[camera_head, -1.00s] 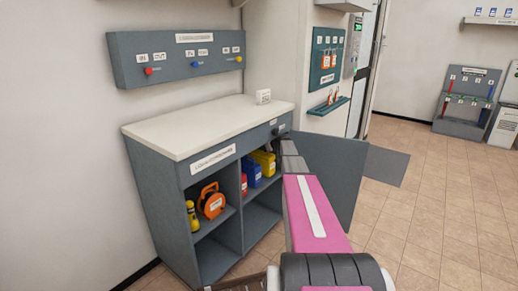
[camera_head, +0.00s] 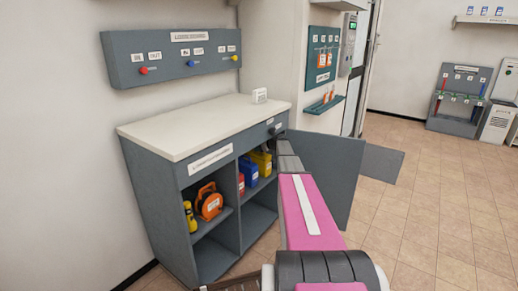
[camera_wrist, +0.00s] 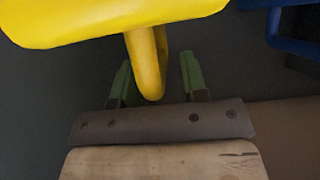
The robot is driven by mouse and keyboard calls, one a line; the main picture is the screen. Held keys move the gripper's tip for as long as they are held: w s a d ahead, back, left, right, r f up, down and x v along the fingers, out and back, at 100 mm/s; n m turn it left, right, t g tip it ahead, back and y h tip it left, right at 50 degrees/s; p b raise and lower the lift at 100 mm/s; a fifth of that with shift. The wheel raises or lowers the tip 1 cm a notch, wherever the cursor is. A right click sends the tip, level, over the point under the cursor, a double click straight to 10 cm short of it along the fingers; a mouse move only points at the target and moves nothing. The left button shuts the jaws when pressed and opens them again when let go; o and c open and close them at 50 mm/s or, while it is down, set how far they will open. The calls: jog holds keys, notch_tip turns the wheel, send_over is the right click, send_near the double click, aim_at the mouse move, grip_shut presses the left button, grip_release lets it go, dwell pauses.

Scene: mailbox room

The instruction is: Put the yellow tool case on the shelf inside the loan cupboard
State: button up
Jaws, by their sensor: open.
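The yellow tool case (camera_head: 263,160) stands on the shelf in the right compartment of the grey loan cupboard (camera_head: 165,212), beside a blue case. In the wrist view the yellow case (camera_wrist: 105,18) fills the upper left, with its yellow handle (camera_wrist: 149,62) hanging between the fingers. My gripper (camera_wrist: 156,66) is open, its green fingers on either side of the handle with gaps visible. In the head view the gripper is mostly hidden behind my pink arm and the cupboard front.
A blue case (camera_head: 249,171) and a red one (camera_head: 240,183) stand left of the yellow case. An orange reel (camera_head: 208,202) and a yellow torch (camera_head: 190,217) share the left compartment. The cupboard door (camera_head: 325,175) stands open at right. The floor beyond is clear.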

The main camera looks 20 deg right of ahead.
jog(key=shift+r, duration=0.1)
jog(key=shift+v, duration=3.75)
